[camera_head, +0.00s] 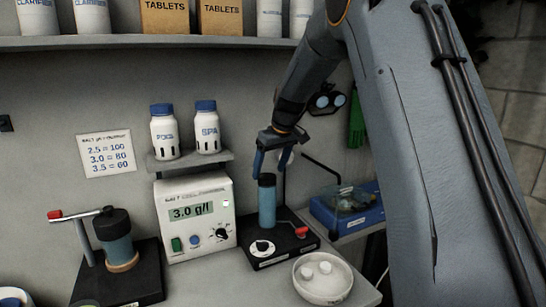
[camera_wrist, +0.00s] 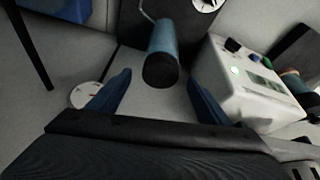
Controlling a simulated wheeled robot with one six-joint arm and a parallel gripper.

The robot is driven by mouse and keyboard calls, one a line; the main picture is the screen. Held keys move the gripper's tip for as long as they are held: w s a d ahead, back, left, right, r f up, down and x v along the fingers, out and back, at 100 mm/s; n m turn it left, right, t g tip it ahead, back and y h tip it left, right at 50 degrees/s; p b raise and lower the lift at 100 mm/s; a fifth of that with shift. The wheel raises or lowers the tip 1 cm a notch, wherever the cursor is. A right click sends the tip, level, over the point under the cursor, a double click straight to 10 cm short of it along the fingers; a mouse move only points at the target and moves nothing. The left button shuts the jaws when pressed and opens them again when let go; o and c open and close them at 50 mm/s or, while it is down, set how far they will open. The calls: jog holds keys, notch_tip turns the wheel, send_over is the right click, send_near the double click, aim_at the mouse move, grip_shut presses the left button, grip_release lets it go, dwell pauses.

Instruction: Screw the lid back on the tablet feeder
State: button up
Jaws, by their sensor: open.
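A blue upright cylinder (camera_head: 267,205) with a dark top stands on a black base with a white dial and a red-handled lever. In the wrist view the cylinder (camera_wrist: 163,42) shows its dark end (camera_wrist: 161,72) between my fingers. My gripper (camera_head: 271,165) is open just above and around its top, with nothing held. I cannot tell whether the dark top is a lid or an opening. To the left, a second blue cylinder (camera_head: 118,250) has a black cap (camera_head: 113,222), an orange-brown ring at its foot, and a red-knobbed arm beside it.
A white meter box (camera_head: 195,215) reading 3.0 g/l stands left of the cylinder, with bottles on a small shelf (camera_head: 190,158) above. A white bowl (camera_head: 322,290) with pale tablets sits in front. A blue box (camera_head: 350,212) is at right. A stocked shelf (camera_head: 150,42) runs overhead.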

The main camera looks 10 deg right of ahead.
jog(key=shift+p+x, duration=0.35)
jog(key=shift+x, duration=0.85)
